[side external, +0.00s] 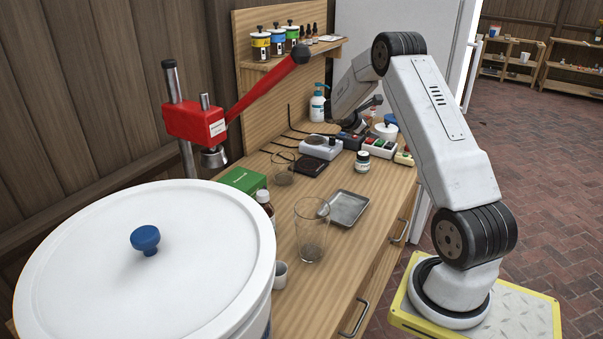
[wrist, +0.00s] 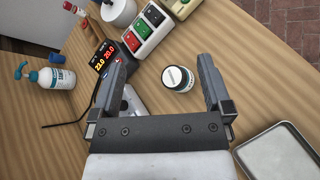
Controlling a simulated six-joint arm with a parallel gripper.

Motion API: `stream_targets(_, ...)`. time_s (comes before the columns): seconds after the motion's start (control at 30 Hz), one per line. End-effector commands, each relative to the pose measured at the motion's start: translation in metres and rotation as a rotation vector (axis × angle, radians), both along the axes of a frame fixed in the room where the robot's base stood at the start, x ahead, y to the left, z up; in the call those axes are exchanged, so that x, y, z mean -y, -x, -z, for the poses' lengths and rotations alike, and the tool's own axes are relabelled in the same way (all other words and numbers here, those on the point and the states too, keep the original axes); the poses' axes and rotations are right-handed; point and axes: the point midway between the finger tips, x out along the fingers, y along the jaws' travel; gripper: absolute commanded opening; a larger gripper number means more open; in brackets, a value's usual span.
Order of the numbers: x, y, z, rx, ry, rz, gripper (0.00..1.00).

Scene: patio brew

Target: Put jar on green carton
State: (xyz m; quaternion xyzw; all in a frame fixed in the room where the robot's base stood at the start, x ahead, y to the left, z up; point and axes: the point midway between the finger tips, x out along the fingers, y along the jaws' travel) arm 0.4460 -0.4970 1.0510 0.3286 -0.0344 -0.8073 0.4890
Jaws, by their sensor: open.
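The jar (side external: 362,161) is small, with a dark lid and a white label, and stands upright on the wooden bench in front of the switch box. In the wrist view the jar (wrist: 177,79) appears between my fingers, closer to the right one, with clear space on both sides. My gripper (wrist: 163,62) is open and empty. In the side view my gripper (side external: 366,107) is above the bench behind the jar, partly hidden by my arm. The green carton (side external: 242,180) lies on the bench to the left, below the red press, and is not in the wrist view.
A metal tray (side external: 349,207), a tall glass (side external: 311,232) and a brown bottle (side external: 265,204) stand nearer the camera. A hot plate (side external: 320,147) and a switch box (side external: 378,147) are close to the jar. A large white-lidded container (side external: 90,265) fills the front left.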

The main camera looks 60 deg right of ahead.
Motion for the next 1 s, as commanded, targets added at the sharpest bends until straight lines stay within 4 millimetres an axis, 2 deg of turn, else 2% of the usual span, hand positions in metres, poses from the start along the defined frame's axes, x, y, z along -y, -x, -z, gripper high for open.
stream_targets(0.23, 0.015, 0.017, 0.007, 0.362, -0.008, 0.398, 1.00)
stream_targets(0.47, 0.021, 0.021, 0.013, 0.681, -0.018, 0.779, 1.00)
stream_targets(0.8, 0.029, 0.007, 0.013, 1.104, -0.057, 1.353, 1.00)
stream_targets(1.0, 0.034, -0.007, 0.005, 1.278, -0.100, 1.643, 1.00)
